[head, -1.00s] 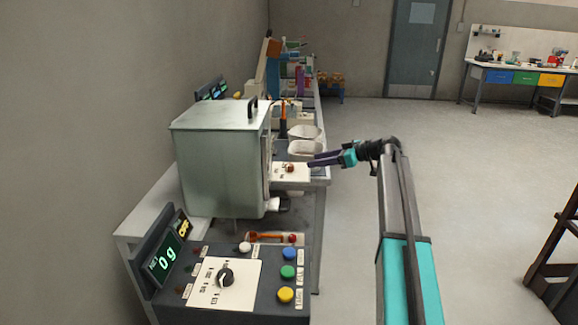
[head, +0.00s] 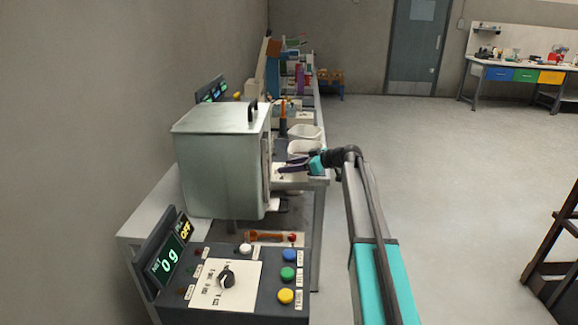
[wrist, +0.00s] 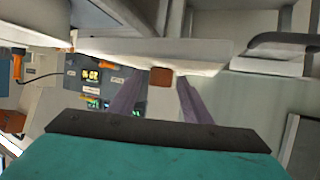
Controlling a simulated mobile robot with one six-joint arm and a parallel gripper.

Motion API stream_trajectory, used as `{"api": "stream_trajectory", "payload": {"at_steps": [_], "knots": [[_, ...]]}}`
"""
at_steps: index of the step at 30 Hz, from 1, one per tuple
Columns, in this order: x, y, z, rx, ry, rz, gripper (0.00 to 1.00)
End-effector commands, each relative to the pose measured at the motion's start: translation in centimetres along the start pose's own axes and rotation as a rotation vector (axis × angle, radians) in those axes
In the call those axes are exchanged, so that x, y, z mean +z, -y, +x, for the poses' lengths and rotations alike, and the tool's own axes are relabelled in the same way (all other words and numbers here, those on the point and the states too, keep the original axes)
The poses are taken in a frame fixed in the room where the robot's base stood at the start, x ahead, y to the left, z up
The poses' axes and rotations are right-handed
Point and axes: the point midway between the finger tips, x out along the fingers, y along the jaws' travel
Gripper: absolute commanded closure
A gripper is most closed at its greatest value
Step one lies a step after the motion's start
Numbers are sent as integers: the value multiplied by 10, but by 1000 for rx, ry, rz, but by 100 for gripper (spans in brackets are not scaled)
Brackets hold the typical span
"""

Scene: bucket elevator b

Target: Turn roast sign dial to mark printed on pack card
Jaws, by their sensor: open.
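A white plate (head: 287,181) juts out by the right side of the grey-green cabinet. In the head view my gripper (head: 284,170) is at this plate and hides most of it. In the wrist view a small brown block (wrist: 161,76) on a white part lies between the purple fingers of my gripper (wrist: 158,92), which are apart. I cannot tell whether they touch it, or whether it is the roast sign dial. A black dial (head: 226,276) sits on a marked white plate on the near panel. I cannot make out the pack card or its mark.
The grey-green cabinet (head: 220,165) stands left of my gripper. White bins (head: 304,132) stand behind it. The near panel has white, blue, green and yellow buttons (head: 286,296) and a display (head: 168,262) reading 0 g.

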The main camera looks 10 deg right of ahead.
Motion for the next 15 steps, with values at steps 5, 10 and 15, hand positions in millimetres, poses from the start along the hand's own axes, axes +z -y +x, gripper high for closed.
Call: {"api": "stream_trajectory", "payload": {"at_steps": [5,10,15], "knots": [[0,0,4,0,0,0,56],[0,0,4,0,0,0,56],[0,0,4,0,0,0,79]]}}
